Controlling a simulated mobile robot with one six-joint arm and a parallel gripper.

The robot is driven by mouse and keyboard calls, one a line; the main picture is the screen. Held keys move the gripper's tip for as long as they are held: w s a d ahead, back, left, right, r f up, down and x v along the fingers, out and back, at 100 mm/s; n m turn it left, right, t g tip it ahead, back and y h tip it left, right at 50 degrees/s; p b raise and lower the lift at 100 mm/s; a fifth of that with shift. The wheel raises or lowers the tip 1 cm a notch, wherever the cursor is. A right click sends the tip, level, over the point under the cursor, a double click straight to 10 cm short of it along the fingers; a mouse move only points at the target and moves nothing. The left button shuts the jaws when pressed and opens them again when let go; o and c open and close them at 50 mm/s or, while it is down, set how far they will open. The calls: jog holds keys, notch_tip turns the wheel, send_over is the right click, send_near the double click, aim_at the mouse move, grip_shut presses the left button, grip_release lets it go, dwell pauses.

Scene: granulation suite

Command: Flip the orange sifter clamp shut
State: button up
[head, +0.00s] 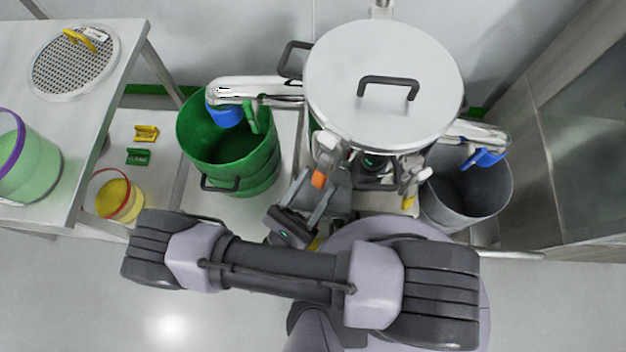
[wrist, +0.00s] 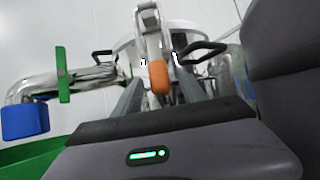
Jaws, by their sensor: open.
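The sifter (head: 385,85) stands at the back centre, with a round white lid and a dark handle on top. The orange clamp tip (head: 319,179) shows low at the sifter's front left, on a pale clamp arm (head: 326,155). In the wrist view the orange tip (wrist: 159,77) hangs at the lower end of the pale arm (wrist: 150,40). My gripper (head: 318,190) is open, and its two fingers lie on either side of the orange tip. In the wrist view my gripper (wrist: 155,88) points up at the clamp. I cannot tell whether the fingers touch it.
A green bin (head: 230,150) stands left of the sifter under a blue-ended spout (head: 226,113). A grey bin (head: 465,190) stands right under another blue-ended outlet (head: 487,157). A second clamp with a yellow tip (head: 409,202) is at the sifter's front right. A table (head: 90,130) is left.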

jog(key=v, duration=1.2)
jog(key=shift+b, duration=0.3)
jog(key=shift+a, duration=0.1)
